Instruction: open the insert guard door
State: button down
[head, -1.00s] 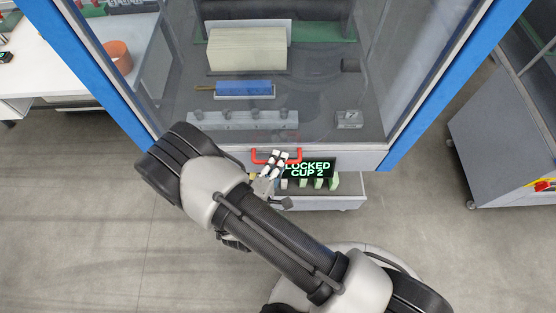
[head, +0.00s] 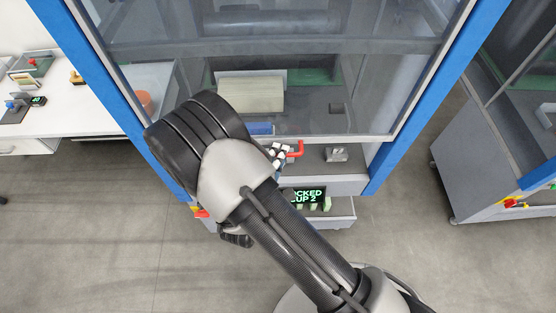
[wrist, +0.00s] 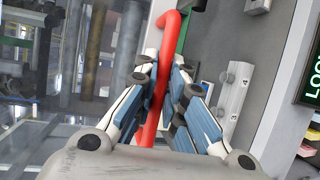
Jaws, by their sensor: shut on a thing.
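The insert guard door (head: 345,92) is a clear panel in a grey frame between blue posts. It is partly raised, with an open gap below its bottom edge. Its red handle (head: 297,149) is at that bottom edge, partly hidden by my arm in the head view. My gripper (head: 279,155) is shut on the handle. In the wrist view, the fingers of my gripper (wrist: 160,85) lie on both sides of the red bar (wrist: 169,40).
A small grey block (head: 336,154) sits in the gap. Inside are a cream stack (head: 250,94) and a blue piece (head: 261,128). A white table (head: 75,112) is at left, a grey cabinet (head: 470,170) at right.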

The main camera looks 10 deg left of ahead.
jog(key=p, duration=1.5)
send_near(287, 85)
jog(key=x, duration=0.4)
jog(key=shift+w, duration=0.35)
jog(key=c, duration=1.7)
grip_release()
jog(key=shift+o, duration=0.2)
jog(key=shift+s, duration=0.1)
jog(key=v, duration=1.1)
jog(key=shift+s, duration=0.45)
jog(key=shift+w, duration=0.1)
